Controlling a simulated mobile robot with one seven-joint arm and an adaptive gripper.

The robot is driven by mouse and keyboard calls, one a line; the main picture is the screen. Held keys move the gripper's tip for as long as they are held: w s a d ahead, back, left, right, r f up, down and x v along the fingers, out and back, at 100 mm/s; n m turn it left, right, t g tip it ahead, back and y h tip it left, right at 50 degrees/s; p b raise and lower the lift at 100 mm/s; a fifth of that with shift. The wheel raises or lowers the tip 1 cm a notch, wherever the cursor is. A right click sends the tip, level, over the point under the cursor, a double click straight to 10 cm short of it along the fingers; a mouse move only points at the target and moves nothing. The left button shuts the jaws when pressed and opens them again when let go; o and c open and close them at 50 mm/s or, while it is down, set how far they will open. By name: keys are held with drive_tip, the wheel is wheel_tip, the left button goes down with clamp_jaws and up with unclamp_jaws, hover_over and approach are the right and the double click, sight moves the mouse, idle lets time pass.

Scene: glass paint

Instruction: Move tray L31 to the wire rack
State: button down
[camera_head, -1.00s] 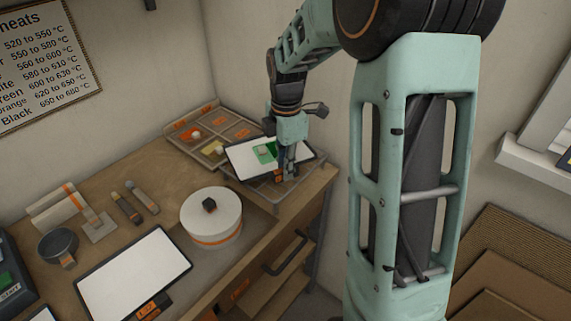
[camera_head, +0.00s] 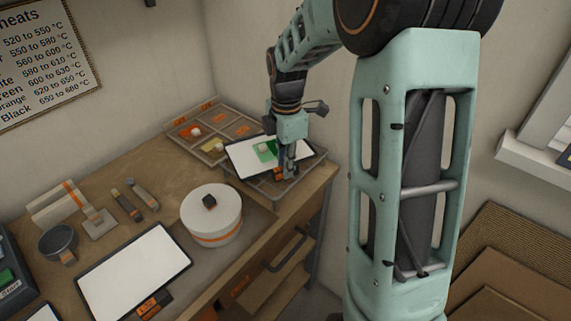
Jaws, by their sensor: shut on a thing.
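A white tray (camera_head: 242,162) with a dark edge carries a green glass piece (camera_head: 265,150) with a pale lump on it. The fingers hide part of that edge, and any label there cannot be read.
A round white lidded pot (camera_head: 211,222) stands in front of the rack. A second white tray (camera_head: 135,276), labelled in orange, lies at the front. Brushes and a dark bowl (camera_head: 58,243) sit left.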

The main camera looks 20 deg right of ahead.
drive_tip(key=c, duration=1.8)
unclamp_jaws()
drive_tip(key=shift+r, duration=0.1)
drive_tip(key=shift+r+p, duration=2.9)
drive_tip(key=shift+r, duration=0.6)
